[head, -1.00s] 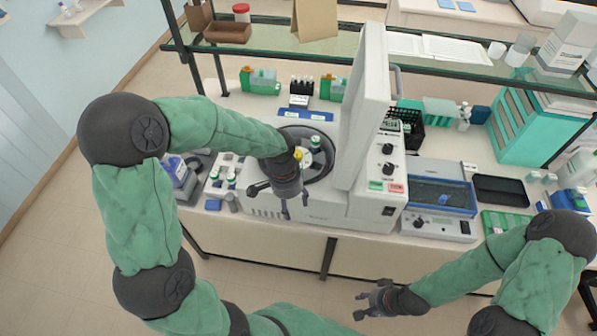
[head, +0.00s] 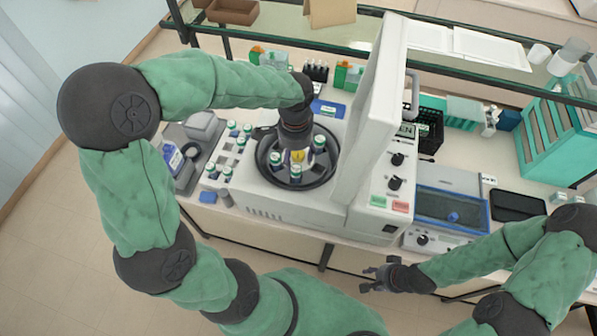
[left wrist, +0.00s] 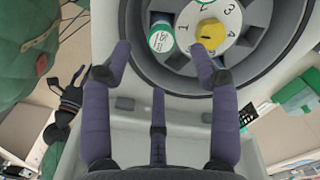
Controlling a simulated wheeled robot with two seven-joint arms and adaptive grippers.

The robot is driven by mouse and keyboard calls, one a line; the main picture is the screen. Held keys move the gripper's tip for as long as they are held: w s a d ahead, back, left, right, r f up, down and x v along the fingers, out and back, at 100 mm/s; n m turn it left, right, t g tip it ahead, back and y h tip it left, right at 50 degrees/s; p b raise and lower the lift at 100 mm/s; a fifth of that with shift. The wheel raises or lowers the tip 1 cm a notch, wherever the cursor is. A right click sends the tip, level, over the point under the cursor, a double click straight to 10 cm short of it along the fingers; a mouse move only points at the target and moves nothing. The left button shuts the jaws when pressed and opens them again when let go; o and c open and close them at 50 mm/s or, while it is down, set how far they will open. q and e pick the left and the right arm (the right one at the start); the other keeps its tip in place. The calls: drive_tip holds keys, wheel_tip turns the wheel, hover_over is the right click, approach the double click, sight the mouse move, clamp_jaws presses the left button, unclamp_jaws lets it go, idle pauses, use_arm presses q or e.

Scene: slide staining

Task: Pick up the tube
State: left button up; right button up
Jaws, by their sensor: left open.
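Green-capped tubes with white labels sit in the round rotor of the open centrifuge (head: 268,193), one at the front (head: 296,173) and one at the left (head: 274,160). My left gripper (head: 297,157) points down over the rotor, hiding part of it. In the left wrist view its open fingers (left wrist: 160,52) reach over the rotor's edge, and one green-capped tube (left wrist: 161,40) shows between and beyond the fingertips. The yellow hub (left wrist: 210,35) is right of that tube. Nothing is held. My right gripper (head: 376,279) is open and empty in front of the bench.
The raised centrifuge lid (head: 372,110) stands just right of my left gripper. A white rack (head: 226,158) with several green-capped tubes is left of the centrifuge. A blue-framed device (head: 452,208) is to the right. The shelf edge (head: 450,68) crosses behind.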

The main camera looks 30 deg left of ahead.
sight(296, 168)
use_arm(q)
wheel_tip(296, 168, down, 8)
drive_tip(key=shift+w+f+b, duration=0.1)
drive_tip(key=shift+f+b, duration=0.1)
drive_tip(key=shift+b, duration=0.1)
idle(0.3)
clamp_jaws()
